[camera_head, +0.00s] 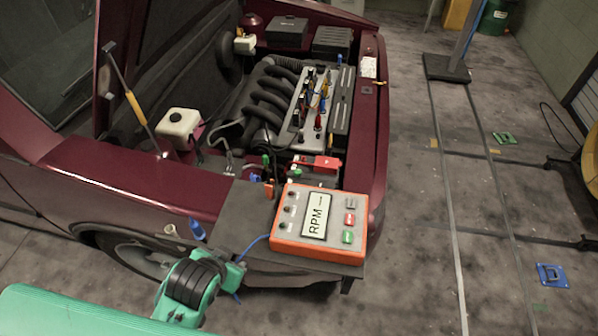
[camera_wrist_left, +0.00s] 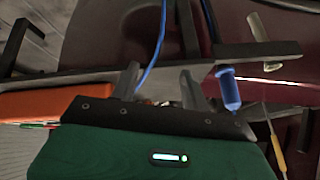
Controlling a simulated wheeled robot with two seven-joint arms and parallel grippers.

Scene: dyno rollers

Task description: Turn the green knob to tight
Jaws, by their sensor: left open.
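No part can be clearly made out as a green knob. A small green piece (camera_head: 266,160) stands by the red part (camera_head: 328,163) near the battery, too small to tell its shape or setting. My left gripper, green, is beside the left edge of the meter's shelf, with its fingers hidden in the head view. In the left wrist view its two fingers (camera_wrist_left: 160,72) are apart, with nothing held between them. A blue cable (camera_wrist_left: 153,60) passes behind the gap. My right gripper is not in view.
An orange RPM meter (camera_head: 318,256) with several buttons, one green, sits on a dark shelf (camera_head: 238,221) at the car's front corner. A blue cylinder (camera_head: 197,229) stands by the shelf's left side; it also shows in the left wrist view (camera_wrist_left: 230,90). The floor at right is largely open.

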